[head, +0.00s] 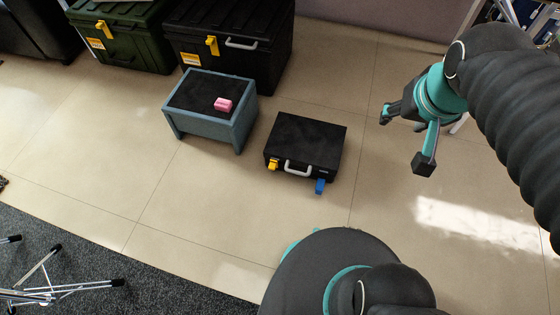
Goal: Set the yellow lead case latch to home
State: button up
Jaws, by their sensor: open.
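A small black case (305,139) lies flat on the tiled floor, with a pale handle (297,168) on its front side. A yellow latch (272,164) sits at the left of that side, close against the case. A blue latch (320,186) at the right sticks out and down from it. The yellow latch's exact setting is too small to tell. My gripper (406,139) is open and empty, in the air to the right of the case and touching nothing.
A black trunk (262,62) and a green trunk (135,42) at the back each carry a yellow latch. A blue-grey stool (217,132) with a pink block (223,104) stands left of the case. Metal stand legs (60,288) are at lower left. Floor before the case is clear.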

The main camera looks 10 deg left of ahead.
jog(key=w+a+f+g+b, duration=0.1)
jog(key=w+a+f+g, duration=0.1)
jog(key=w+a+f, duration=0.65)
jog(key=g+b, duration=0.3)
jog(key=b, duration=0.1)
send_over(273, 164)
notch_tip(273, 164, down, 35)
jog(key=shift+m, duration=0.4)
notch_tip(273, 164, down, 12)
jog(key=shift+s+a+f+b, duration=0.1)
jog(key=shift+f+b, duration=0.1)
jog(key=shift+b, duration=0.6)
grip_shut()
